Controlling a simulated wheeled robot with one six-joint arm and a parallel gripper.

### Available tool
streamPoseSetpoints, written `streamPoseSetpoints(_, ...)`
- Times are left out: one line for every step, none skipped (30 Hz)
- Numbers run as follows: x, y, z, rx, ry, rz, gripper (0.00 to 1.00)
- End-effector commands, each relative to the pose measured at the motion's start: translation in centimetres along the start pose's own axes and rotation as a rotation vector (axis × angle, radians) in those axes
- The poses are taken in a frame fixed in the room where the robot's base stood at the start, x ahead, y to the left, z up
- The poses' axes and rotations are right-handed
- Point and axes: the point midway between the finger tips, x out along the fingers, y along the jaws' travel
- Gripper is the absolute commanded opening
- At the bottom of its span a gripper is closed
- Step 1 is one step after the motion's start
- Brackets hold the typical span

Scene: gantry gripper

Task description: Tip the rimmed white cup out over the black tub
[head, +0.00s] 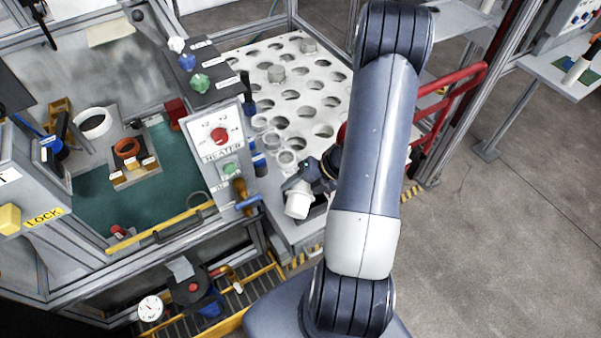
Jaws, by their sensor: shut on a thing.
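My gripper (300,188) is shut on a white cup (298,204), near the front edge of the pale perforated table. The cup looks tilted, but which way its mouth faces is too small to tell. My arm covers the area just right of the gripper. A dark patch shows beside the cup, partly hidden by my gripper; I cannot tell whether it is the black tub.
The perforated table (300,115) has many round holes and two grey hex pieces. A heater panel (215,135) with a red knob stands left of the cup. A red rail (440,105) is behind my arm at right. Open grey floor (500,240) lies at right.

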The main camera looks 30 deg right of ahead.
Motion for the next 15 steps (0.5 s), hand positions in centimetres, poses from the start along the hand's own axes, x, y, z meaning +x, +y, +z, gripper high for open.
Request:
streamPoseSetpoints(0.2,0.0,-0.5,0.032,0.037,0.012,0.26)
streamPoseSetpoints(0.5,-0.2,-0.7,0.051,0.056,0.02,0.26)
streamPoseSetpoints(0.7,-0.3,-0.9,0.075,0.083,0.03,0.26)
streamPoseSetpoints(0.9,-0.4,-1.2,0.093,0.103,0.037,0.26)
streamPoseSetpoints(1.1,-0.5,-1.4,0.111,0.124,0.043,0.26)
streamPoseSetpoints(0.7,-0.2,-1.4,0.126,0.138,0.05,0.26)
streamPoseSetpoints(0.6,-0.1,-1.4,0.136,0.149,0.054,0.26)
streamPoseSetpoints(0.6,-0.1,-1.4,0.148,0.162,0.059,0.26)
streamPoseSetpoints(0.6,-0.1,-1.4,0.162,0.179,0.064,0.26)
streamPoseSetpoints(0.6,0.0,-1.4,0.174,0.191,0.068,0.26)
streamPoseSetpoints(0.5,0.0,-1.4,0.185,0.204,0.073,0.26)
streamPoseSetpoints(0.5,0.0,-1.5,0.208,0.229,0.082,0.26)
streamPoseSetpoints(0.5,0.1,-1.5,0.223,0.246,0.089,0.26)
streamPoseSetpoints(0.5,0.1,-1.5,0.239,0.262,0.095,0.26)
streamPoseSetpoints(0.4,0.1,-1.5,0.258,0.283,0.101,0.26)
